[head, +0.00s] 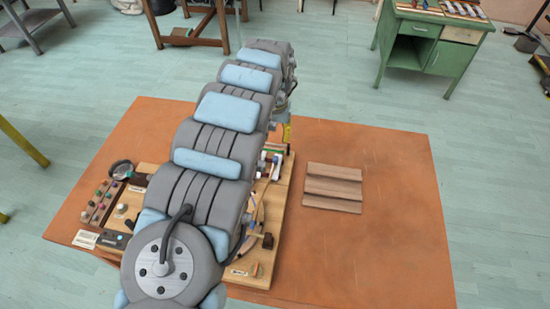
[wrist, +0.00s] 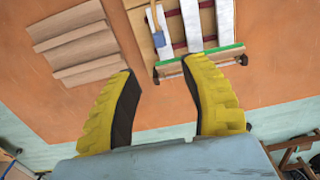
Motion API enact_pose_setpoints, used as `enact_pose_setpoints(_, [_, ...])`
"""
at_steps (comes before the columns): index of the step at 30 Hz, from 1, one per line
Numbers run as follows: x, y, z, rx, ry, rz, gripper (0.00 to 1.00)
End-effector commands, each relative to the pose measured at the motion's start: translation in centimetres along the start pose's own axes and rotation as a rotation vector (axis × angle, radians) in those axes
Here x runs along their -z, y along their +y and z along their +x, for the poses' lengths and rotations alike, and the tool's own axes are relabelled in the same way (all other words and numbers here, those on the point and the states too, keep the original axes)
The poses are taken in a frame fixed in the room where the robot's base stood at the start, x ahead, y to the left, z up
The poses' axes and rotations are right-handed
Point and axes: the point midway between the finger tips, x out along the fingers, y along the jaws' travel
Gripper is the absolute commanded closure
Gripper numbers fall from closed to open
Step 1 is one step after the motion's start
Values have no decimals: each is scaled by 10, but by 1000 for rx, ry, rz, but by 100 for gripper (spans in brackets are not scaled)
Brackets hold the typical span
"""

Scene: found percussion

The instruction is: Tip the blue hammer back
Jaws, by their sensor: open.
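In the wrist view the blue hammer (wrist: 158,39) has a small blue head on a thin pale wooden handle. The blue head shows just beyond the gap between the fingertips, apparently apart from both. In the head view my arm hides most of the board, and only a bit of a yellow finger (head: 287,133) shows. I cannot make out the hammer there.
White bars (wrist: 189,22) and a green strip (wrist: 205,54) lie near the hammer. A stepped wooden block (head: 333,187) stands right of the wooden board (head: 283,233). Orange mat (head: 395,215) is clear at right. Small knobs (head: 103,200) sit at left. A green desk (head: 430,45) stands behind.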

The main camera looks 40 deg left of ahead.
Motion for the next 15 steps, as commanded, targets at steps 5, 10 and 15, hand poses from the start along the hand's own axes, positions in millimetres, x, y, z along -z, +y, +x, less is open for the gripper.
enact_pose_setpoints(5, [0,0,23,-1,0,1,54])
enact_pose_setpoints(10, [0,0,42,-2,-1,1,54])
enact_pose_setpoints(15, [0,0,59,-2,1,0,54])
